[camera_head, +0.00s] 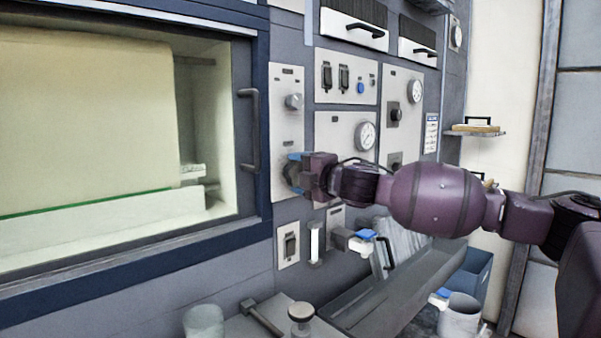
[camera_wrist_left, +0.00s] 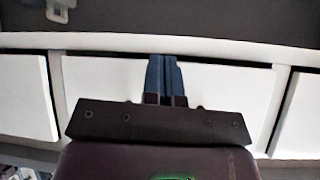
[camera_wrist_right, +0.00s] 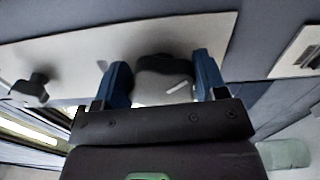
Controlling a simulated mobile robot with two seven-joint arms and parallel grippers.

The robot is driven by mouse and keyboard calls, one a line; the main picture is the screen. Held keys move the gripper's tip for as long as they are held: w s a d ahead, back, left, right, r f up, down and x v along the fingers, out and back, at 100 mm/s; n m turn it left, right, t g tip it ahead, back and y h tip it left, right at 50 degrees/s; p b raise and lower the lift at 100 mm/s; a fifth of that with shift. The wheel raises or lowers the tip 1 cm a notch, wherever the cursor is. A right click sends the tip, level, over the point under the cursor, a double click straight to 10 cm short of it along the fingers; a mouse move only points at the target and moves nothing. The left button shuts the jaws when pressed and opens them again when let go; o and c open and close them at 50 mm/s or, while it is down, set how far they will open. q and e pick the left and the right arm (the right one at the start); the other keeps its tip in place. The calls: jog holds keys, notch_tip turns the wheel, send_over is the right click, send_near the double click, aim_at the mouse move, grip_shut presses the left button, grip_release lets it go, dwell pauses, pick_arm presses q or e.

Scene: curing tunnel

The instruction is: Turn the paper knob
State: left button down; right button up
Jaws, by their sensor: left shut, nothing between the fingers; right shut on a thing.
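The pointer line is tilted. In the head view my right gripper (camera_head: 293,172) is against the lower part of the narrow pale panel (camera_head: 288,135) beside the window, and hides most of this knob. A second, lighter knob (camera_head: 293,101) is higher on that panel; no label can be read. My left gripper (camera_wrist_left: 161,78) is shut and empty in front of pale panels, outside the head view.
A window with a vertical door handle (camera_head: 250,130) is left of the panel. Gauges (camera_head: 365,135) and switches are to its right. Below are a rocker switch (camera_head: 290,246), a grey trough (camera_head: 390,290) and a knobbed post (camera_head: 301,312). A wall shelf (camera_head: 475,131) is at the right.

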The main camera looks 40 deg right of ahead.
jog(key=o, duration=0.9)
jog(key=shift+a+f, duration=0.1)
jog(key=shift+a, duration=0.05)
pick_arm(q)
jog(key=shift+a, duration=0.1)
pick_arm(e)
jog(key=shift+o, duration=0.2)
pick_arm(q)
jog(key=shift+r, duration=0.1)
pick_arm(e)
jog(key=shift+s+r+p, duration=0.2)
jog(key=shift+s+p, duration=0.1)
jog(key=shift+s, duration=0.2)
pick_arm(q)
jog(key=shift+t, duration=0.4)
notch_tip(320, 180, up, 5)
jog(key=p, duration=0.5)
pick_arm(e)
jog(key=s+d, duration=0.1)
jog(key=s, duration=0.8)
jog(key=shift+s+f, duration=0.15)
jog(key=shift+s, duration=0.25)
pick_arm(q)
jog(key=shift+s+a+f, duration=0.1)
jog(key=shift+f, duration=0.1)
jog(key=shift+w+r, duration=0.1)
jog(key=shift+w, duration=0.15)
